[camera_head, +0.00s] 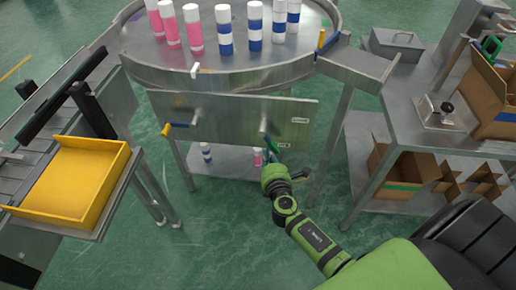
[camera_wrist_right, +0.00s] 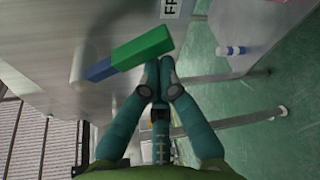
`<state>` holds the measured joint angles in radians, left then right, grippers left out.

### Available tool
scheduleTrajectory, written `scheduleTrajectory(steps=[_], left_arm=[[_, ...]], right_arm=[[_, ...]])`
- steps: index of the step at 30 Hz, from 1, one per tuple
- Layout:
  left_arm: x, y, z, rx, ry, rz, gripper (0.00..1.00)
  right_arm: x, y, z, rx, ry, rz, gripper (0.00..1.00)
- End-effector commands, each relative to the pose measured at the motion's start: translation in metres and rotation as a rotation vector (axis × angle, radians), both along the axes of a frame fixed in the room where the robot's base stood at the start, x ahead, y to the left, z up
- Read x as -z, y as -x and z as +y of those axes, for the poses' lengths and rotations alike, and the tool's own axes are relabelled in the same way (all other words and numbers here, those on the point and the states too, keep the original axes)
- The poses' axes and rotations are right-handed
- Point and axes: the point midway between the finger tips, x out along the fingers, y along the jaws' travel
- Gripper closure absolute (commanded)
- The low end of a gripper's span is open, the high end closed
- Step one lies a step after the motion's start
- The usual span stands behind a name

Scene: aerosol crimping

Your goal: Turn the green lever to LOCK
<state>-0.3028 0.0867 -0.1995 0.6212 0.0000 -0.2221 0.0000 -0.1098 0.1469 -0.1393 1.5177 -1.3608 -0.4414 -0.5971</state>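The green lever (camera_head: 271,146) hangs on the front panel (camera_head: 235,122) below the round table, pointing down and slightly right from a pale pivot (camera_head: 264,124). In the right wrist view, the green lever (camera_wrist_right: 142,47) has a blue section beside its pale pivot. My right gripper (camera_wrist_right: 160,68) has its fingers together, tips at the lever's near edge; I cannot tell whether they touch it. The right gripper (camera_head: 278,168) is just below the lever in the head view. A label (camera_wrist_right: 171,8) is partly cut off, showing "FR". My left gripper is not in view.
Pink and blue-white cans (camera_head: 224,30) stand on the round table (camera_head: 180,75). A yellow-ended lever (camera_head: 166,129) is at the panel's left. A yellow tray (camera_head: 120,157) lies left; a metal table (camera_head: 360,130) with cardboard boxes stands right. Table legs flank the panel.

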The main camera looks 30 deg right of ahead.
Motion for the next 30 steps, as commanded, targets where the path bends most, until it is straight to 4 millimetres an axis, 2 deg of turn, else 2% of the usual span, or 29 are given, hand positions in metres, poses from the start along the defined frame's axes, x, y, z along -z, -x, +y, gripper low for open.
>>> scheduleTrajectory(steps=[1, 5, 15, 21, 30], left_arm=[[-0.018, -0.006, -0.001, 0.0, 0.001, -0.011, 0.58], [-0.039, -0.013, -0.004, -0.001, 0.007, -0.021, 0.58], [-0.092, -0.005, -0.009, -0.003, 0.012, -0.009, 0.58], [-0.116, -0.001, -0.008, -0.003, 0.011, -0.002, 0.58], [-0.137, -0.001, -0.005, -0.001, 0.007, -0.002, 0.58]], right_arm=[[-0.011, 0.002, -0.005, 0.003, 0.042, 0.028, 1.0], [-0.015, 0.007, -0.013, 0.004, 0.144, 0.095, 1.0], [-0.031, 0.018, -0.029, 0.004, 0.412, 0.275, 1.0], [-0.041, 0.022, -0.035, 0.004, 0.558, 0.373, 1.0], [-0.051, 0.027, -0.041, 0.002, 0.702, 0.471, 1.0]])
